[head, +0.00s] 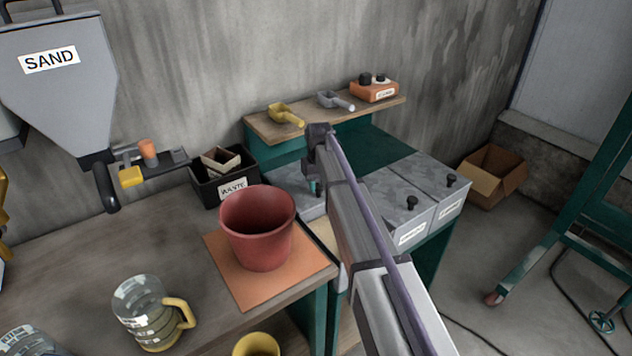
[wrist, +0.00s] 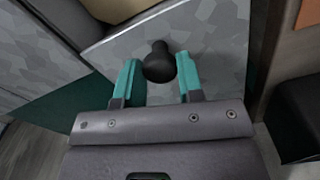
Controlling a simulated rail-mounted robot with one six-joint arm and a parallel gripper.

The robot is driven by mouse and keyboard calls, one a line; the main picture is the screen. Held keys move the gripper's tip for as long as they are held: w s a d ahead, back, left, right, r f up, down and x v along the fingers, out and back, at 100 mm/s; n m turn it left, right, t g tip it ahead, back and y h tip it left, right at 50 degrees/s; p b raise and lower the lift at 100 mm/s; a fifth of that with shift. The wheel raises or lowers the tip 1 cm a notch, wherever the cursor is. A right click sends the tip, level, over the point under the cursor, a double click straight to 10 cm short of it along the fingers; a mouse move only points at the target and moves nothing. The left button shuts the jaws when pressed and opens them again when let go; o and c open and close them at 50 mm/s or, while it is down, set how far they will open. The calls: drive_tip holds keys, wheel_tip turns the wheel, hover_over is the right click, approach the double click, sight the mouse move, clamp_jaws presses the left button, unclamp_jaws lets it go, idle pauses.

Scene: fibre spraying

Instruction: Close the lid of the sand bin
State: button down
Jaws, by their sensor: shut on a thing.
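My gripper (wrist: 157,65) has its two teal fingers on either side of a black knob (wrist: 158,62) and is shut on it. The knob stands on a mottled grey metal lid (wrist: 215,60). Past one edge of this lid, the wrist view shows a dark gap and a tan patch (wrist: 115,8), perhaps the bin's contents. In the head view my gripper (head: 315,187) is a small teal bit under my arm, over the leftmost grey lid (head: 287,181). My arm hides much of that bin, and I cannot read its label.
Two more grey-lidded bins (head: 412,205) with black knobs stand to the right. A shelf (head: 375,108) with scoops is behind. On the left bench are a red bucket (head: 262,250), a jug (head: 145,318) and a black box (head: 220,192). A hopper marked SAND (head: 60,85) hangs above.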

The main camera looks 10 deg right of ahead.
drive_tip(key=s+d, duration=0.4)
drive_tip(key=s, duration=0.6)
drive_tip(key=s+d, duration=0.4)
drive_tip(key=s, duration=0.5)
drive_tip(key=shift+s+d, duration=0.15)
drive_tip(key=shift+s, duration=0.2)
drive_tip(key=c, duration=1)
unclamp_jaws()
drive_tip(key=shift+s+d, duration=0.1)
drive_tip(key=shift+o, duration=1.2)
wheel_tip(320, 180, up, 11)
drive_tip(key=p, duration=1)
drive_tip(key=shift+p, duration=0.4)
drive_tip(key=shift+f, duration=0.1)
